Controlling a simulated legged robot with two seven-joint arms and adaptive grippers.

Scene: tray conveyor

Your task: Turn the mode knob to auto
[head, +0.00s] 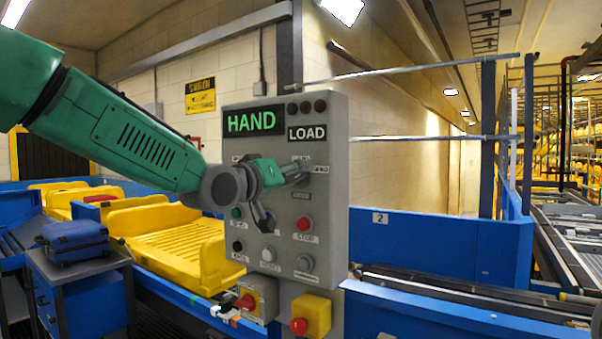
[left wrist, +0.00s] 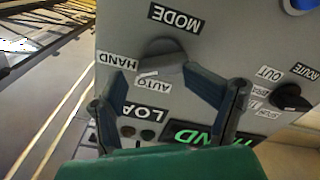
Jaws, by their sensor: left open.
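My left gripper (head: 292,172) is at the upper right of the panel and largely hides the knob in the head view. In the left wrist view its open fingers (left wrist: 153,73) stand either side of the knob; contact cannot be told. My right gripper is not in view.
A black route knob (left wrist: 291,98) sits beside the mode knob. A red stop button (head: 305,223) and several other buttons are lower on the panel. Yellow trays (head: 165,246) and a blue suitcase (head: 72,241) are at left.

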